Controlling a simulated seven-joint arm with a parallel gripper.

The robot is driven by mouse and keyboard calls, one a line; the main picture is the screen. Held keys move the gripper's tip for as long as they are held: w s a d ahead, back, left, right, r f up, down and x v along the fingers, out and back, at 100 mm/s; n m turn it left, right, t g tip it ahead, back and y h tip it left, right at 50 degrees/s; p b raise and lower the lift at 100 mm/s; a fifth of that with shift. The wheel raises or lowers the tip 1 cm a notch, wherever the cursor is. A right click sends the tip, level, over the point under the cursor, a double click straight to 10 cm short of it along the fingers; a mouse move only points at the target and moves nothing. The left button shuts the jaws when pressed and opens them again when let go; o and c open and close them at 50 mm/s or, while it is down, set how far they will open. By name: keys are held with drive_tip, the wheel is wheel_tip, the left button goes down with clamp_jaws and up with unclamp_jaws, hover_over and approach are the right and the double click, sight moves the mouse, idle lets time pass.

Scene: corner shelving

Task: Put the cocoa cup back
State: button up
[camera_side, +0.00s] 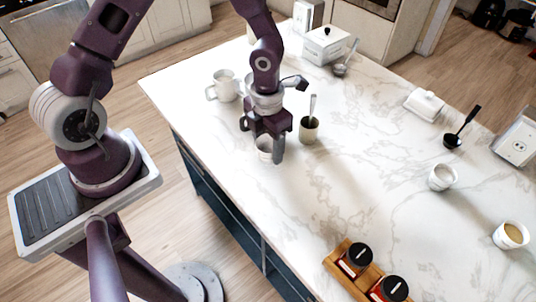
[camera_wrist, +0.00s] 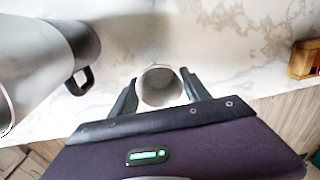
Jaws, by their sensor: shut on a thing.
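My gripper (camera_side: 262,141) is over the near edge of the marble counter, pointing down. It is shut on a small white cup (camera_side: 264,154), which the fingers partly hide. In the wrist view the cup (camera_wrist: 160,88) sits between the two fingers, its round mouth facing the camera and its inside pale. I cannot tell whether its base touches the counter. Another white cup (camera_side: 511,236) with tan contents stands at the far right. A third white cup (camera_side: 442,177) stands left of that one. No label shows which is the cocoa cup.
A wooden rack with dark-lidded jars (camera_side: 345,272) is at the front. The counter's middle is clear.

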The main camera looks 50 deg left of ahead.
sight(268, 155)
drive_tip(key=shift+f, duration=1.6)
drive_tip(key=shift+f, duration=0.1)
drive_tip(key=o, duration=1.6)
